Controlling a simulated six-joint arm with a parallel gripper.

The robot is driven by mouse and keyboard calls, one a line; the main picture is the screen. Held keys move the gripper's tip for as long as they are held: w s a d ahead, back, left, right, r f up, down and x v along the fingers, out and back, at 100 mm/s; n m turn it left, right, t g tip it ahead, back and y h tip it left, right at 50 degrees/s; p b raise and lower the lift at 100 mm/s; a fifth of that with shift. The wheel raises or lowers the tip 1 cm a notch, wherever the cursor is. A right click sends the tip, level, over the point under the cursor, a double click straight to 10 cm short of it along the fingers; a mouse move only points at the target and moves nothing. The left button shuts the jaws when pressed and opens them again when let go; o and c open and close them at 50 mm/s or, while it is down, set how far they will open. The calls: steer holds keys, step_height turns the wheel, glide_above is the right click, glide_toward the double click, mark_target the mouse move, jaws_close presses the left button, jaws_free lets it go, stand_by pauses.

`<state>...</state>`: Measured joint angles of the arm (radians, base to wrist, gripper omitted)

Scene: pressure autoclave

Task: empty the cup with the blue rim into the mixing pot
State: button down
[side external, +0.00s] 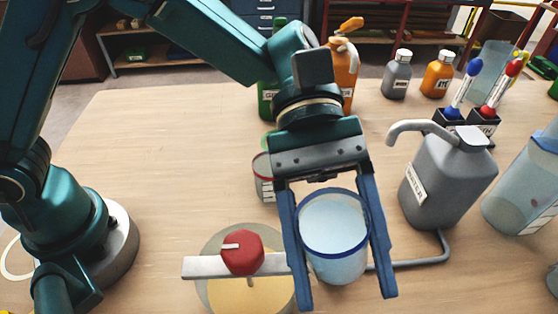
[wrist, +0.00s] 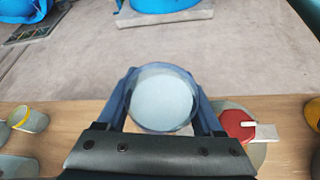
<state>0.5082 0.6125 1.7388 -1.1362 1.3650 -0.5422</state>
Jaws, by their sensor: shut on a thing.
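The cup with the blue rim (side external: 335,262) is between the two blue fingers of my gripper (side external: 347,290), which is shut on it. The cup looks close to upright, and its open mouth shows a pale blue-grey inside. It also shows in the wrist view (wrist: 161,98), between the fingers. Just left of it in the side view is a round vessel (side external: 270,292) with a pale yellow face, crossed by a light bar with a red knob (side external: 242,252). I cannot tell for sure whether this vessel is the mixing pot. Its lower part is cut off by the picture.
A grey pump bottle (side external: 445,180) with a bent spout stands right of the cup, a grey pipe at its foot. A red-rimmed cup (side external: 263,178) is partly hidden behind my gripper. A large clear container (side external: 522,190) stands far right. The table's left middle is clear.

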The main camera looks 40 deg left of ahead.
mark_target(329, 249)
steer(key=shift+s+a+r+m+h, duration=0.15)
steer(key=shift+a+r+m+h, duration=0.05)
steer(key=shift+r, duration=0.6)
steer(key=shift+s+a+r+m+h, duration=0.15)
steer(key=shift+a+r+m+h, duration=0.05)
steer(key=shift+r, duration=0.6)
steer(key=shift+s+a+r+m+t+h, duration=0.15)
steer(key=shift+r+m+h, duration=0.1)
steer(key=shift+r, duration=0.15)
steer(key=shift+a+r+m+t+h, duration=0.1)
steer(key=shift+r+m+t+h, duration=0.05)
steer(key=shift+r+m, duration=0.15)
steer(key=shift+d+f, duration=0.1)
steer(key=shift+f, duration=0.05)
steer(key=shift+f+m, duration=0.1)
steer(key=shift+m, duration=0.15)
